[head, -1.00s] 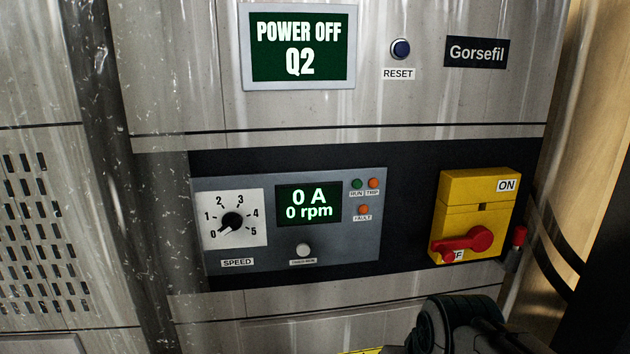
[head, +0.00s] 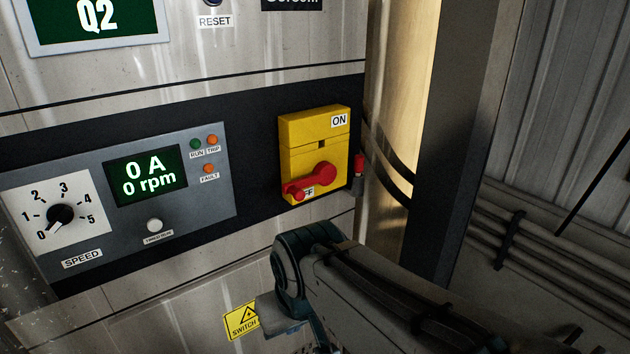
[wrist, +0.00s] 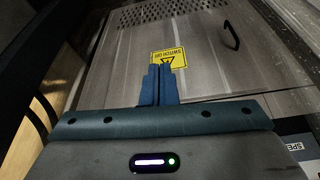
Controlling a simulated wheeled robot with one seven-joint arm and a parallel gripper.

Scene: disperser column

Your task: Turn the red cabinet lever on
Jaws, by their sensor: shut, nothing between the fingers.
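The yellow switch box (head: 300,133) is on the dark band of the cabinet, in the middle of the head view. Its red lever (head: 321,176) lies turned to the lower left, partly over the OFF label. The ON label (head: 339,121) is at the box's upper right. My arm is below the box in the head view, and the fingertips cannot be made out there. In the wrist view my gripper (wrist: 159,72) is shut and empty, in front of the lower cabinet panel by the yellow warning sign (wrist: 180,56). The lever is not in the wrist view.
A small red-topped part (head: 359,163) sits just right of the box. The control panel (head: 235,200) with speed dial (head: 60,214) is to the left. A dark post (head: 450,130) and wall pipes (head: 560,250) are at right. The wrist view shows a black handle (wrist: 230,35).

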